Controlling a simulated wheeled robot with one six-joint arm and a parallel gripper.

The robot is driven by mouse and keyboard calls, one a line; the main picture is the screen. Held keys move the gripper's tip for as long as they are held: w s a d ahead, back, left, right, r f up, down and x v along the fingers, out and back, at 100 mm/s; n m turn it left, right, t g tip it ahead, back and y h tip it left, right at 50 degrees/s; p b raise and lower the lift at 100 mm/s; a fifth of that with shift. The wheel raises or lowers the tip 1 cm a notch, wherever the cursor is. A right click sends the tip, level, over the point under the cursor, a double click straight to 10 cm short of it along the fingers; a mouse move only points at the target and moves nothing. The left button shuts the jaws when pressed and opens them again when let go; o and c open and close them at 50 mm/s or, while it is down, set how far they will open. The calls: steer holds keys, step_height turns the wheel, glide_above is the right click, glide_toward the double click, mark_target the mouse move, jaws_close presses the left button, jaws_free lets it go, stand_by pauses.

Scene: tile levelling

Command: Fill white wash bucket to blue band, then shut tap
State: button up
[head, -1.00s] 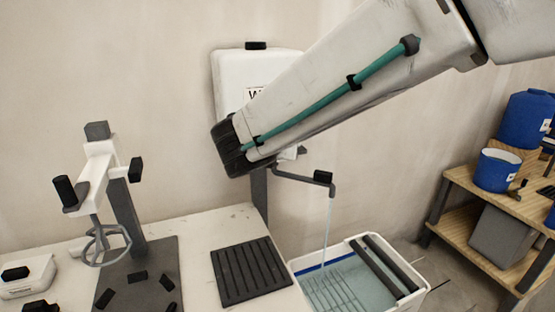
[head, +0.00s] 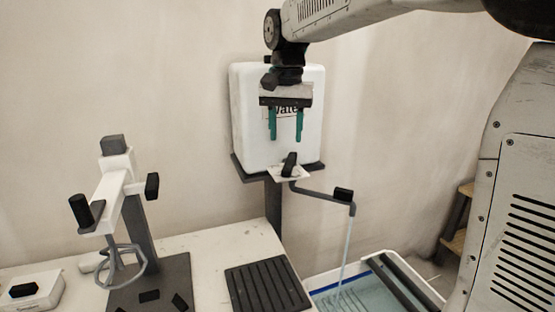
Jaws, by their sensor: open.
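The white wash bucket (head: 318,292) stands at the lower right, partly cut off by the frame edge. A blue band (head: 326,288) runs along its inside wall, and pale water (head: 352,299) lies inside. A thin stream (head: 346,245) falls from the grey spout (head: 325,196) into the bucket. The spout comes from the white water tank (head: 250,120), below which a black tap lever (head: 289,164) sits on a small white plate. My gripper (head: 286,138) is open and empty, its green fingers pointing down in front of the tank, above the lever. I cannot tell how the water level stands against the band.
A mixer stand (head: 140,235) with a ring-shaped whisk stands on the white bench at the left. A black ribbed mat (head: 262,287) lies on the bench beside the bucket. A wooden shelf (head: 458,240) shows partly behind my arm at the right.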

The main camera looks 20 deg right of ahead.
mark_target(288, 164)
steer(key=f, duration=0.7)
steer(key=shift+d+f, duration=0.3)
steer(key=shift+d, duration=0.1)
